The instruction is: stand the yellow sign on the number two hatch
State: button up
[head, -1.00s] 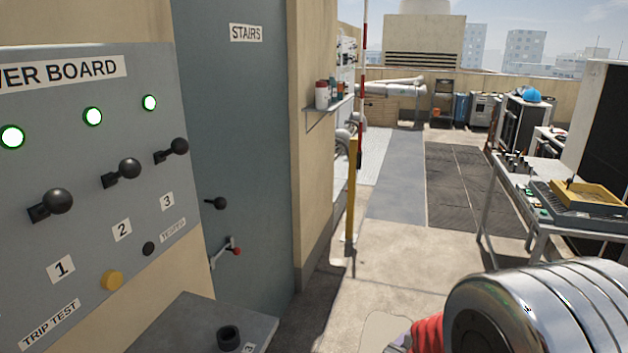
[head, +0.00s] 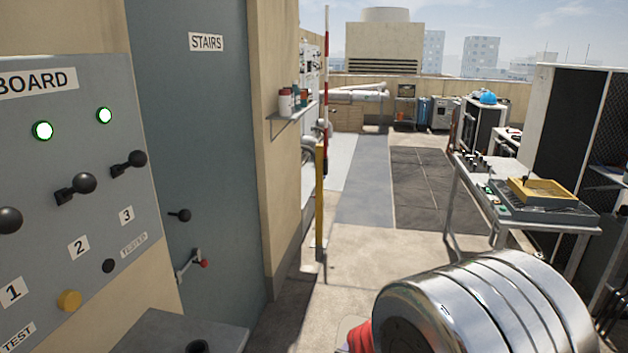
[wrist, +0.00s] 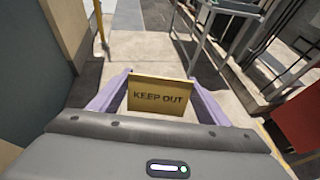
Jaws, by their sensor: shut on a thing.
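The yellow sign (wrist: 160,95), reading KEEP OUT, shows in the wrist view. It sits between the two purple fingers of my gripper (wrist: 159,82), which is shut on it. The sign faces the camera, with pale paving behind it. My gripper and the sign are not seen in the head view. Dark panels (head: 432,188) lie flat in the floor further ahead in the head view. No number can be read on them, so I cannot tell whether one is the number two hatch.
A power board (head: 75,200) and a stairs door (head: 200,130) stand at the left. A red-and-white barrier pole (head: 326,90) stands upright on a yellow post (head: 320,195). A metal table (head: 470,180) with a yellow tray (head: 541,190) is at the right. Pale paving between is clear.

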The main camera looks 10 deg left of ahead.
aim_at(307, 179)
jog(key=u, duration=0.1)
jog(key=i, duration=4.1)
